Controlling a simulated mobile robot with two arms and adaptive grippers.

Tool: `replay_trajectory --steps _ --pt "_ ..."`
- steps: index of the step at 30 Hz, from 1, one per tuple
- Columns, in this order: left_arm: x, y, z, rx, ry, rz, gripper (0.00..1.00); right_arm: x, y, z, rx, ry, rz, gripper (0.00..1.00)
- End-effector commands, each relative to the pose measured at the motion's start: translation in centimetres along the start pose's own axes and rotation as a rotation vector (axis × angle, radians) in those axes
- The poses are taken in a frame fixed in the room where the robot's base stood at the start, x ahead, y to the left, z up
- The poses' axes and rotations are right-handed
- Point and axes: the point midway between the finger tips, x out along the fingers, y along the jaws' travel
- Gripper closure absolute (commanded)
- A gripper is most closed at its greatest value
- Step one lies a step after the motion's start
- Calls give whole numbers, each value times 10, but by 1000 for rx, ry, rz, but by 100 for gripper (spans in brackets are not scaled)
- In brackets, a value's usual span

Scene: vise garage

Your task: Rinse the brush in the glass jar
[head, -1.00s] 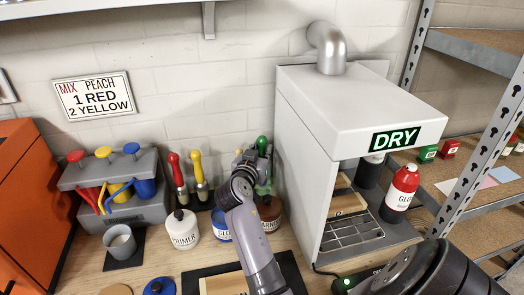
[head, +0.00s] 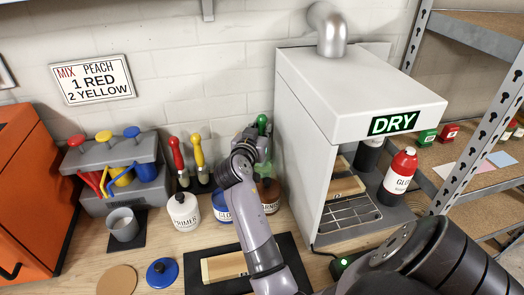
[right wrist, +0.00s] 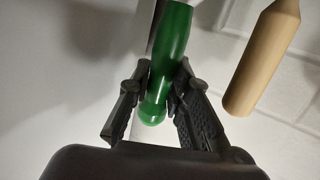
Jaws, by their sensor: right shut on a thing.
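My right gripper (head: 252,140) is near the back wall, left of the drying cabinet. It is shut on the green-handled brush (head: 262,122). In the right wrist view the green handle (right wrist: 172,58) stands between the two fingers (right wrist: 157,95), slightly tilted; its bristles are not visible. A greenish, see-through shape, perhaps the glass jar (head: 266,169), shows in part just below the gripper. My arm and gripper hide much of it, so I cannot tell whether the brush is inside it. My left gripper is not in view.
The white drying cabinet (head: 300,165) stands close on the right. Primer (head: 184,213), a blue-labelled pot (head: 221,206) and a brown pot (head: 269,196) stand in front. Red (head: 176,153) and yellow (head: 198,152) brushes stand left. A wooden handle (right wrist: 263,58) is near the gripper.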

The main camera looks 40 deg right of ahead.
Motion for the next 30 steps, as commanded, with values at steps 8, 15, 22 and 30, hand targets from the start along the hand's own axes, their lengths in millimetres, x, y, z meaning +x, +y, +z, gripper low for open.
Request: replay_trajectory --steps 8,15,22,30 --pt "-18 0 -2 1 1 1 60 -4 0 -26 1 1 0 100" --pt "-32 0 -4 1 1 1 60 -7 0 -46 1 2 0 100" --pt "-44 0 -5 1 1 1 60 -10 0 -63 1 1 0 100" --pt "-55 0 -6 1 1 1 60 -12 1 -79 1 1 0 100"
